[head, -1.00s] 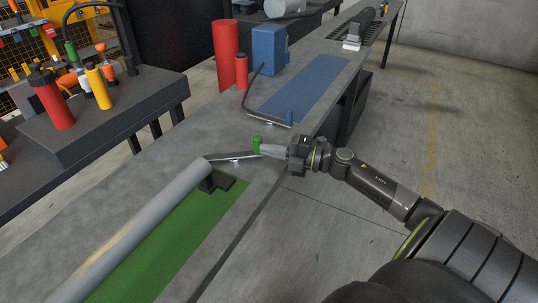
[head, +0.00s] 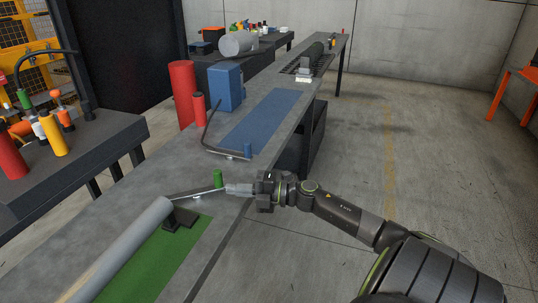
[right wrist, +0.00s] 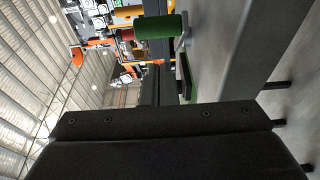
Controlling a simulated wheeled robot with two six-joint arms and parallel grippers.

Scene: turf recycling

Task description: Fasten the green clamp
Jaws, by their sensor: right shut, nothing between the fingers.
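The green clamp (head: 218,178) shows as a short upright green handle by a thin metal bar on the grey bench. The bar runs low from the handle to the end of a grey roll (head: 130,236). My right gripper (head: 230,189) is shut and empty, its tips right beside the handle on the right; I cannot tell whether they touch. In the right wrist view the green handle (right wrist: 158,26) shows large near the top. My left gripper is not in view.
A green mat (head: 160,265) lies beside the roll. Further along the bench are a blue mat (head: 262,118), a bent metal bar with a blue handle (head: 248,150), a blue box (head: 226,88) and red cylinders (head: 183,95). Open floor lies to the right.

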